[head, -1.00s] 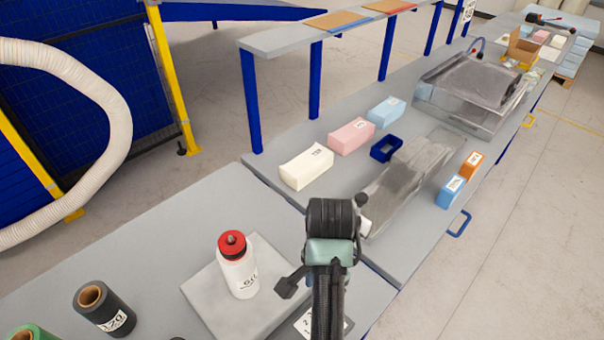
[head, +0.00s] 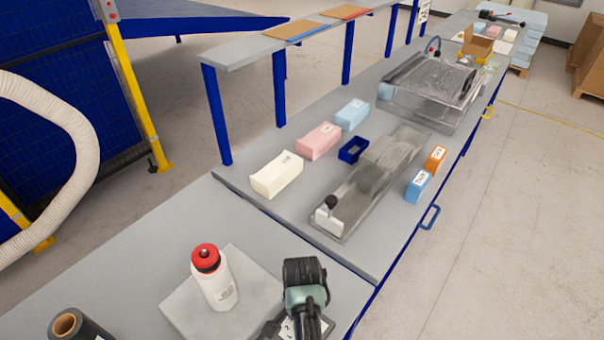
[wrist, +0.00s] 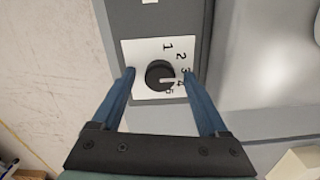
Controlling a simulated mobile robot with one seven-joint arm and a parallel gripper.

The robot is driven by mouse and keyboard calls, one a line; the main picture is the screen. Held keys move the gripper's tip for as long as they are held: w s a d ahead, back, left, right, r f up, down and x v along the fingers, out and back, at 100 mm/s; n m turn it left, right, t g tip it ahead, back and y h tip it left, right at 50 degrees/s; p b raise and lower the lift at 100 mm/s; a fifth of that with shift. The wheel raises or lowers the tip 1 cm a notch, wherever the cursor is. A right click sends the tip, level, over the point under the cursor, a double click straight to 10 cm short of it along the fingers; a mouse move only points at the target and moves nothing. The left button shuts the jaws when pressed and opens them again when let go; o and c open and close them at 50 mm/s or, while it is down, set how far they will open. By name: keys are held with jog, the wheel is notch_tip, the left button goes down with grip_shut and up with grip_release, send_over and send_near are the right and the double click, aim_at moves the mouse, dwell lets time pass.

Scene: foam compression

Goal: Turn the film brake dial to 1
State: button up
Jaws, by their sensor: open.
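In the wrist view, the film brake dial (wrist: 156,72) is a round black knob with a light pointer mark, on a white plate (wrist: 135,53) numbered 1 to 5. The mark points right, near 4. My gripper (wrist: 159,73) is open, its two blue fingers on either side of the knob with a gap on each side. I cannot tell how far above the plate the fingertips are. In the head view my gripper's fingers are hidden behind my wrist, and the dial plate (head: 287,329) shows only partly beneath the arm.
A red-capped white bottle (head: 217,285) stands on a grey pad (head: 180,300) left of my arm. A dark roll (head: 80,328) is at the lower left. Foam blocks, including a cream one (head: 276,177), lie further along the bench beside a clear-covered unit (head: 375,180).

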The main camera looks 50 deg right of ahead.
grip_shut()
dwell(0.4)
jog(key=shift+n, duration=0.5)
jog(key=n+p, duration=0.1)
jog(key=n, duration=0.1)
jog(key=shift+r+n, duration=0.1)
jog(key=shift+n, duration=0.3)
jog(key=n, duration=0.3)
jog(key=shift+n+p, duration=0.4)
jog(key=n, duration=0.6)
jog(key=shift+p, duration=0.4)
jog(key=shift+w+n, duration=0.1)
jog(key=shift+n, duration=0.3)
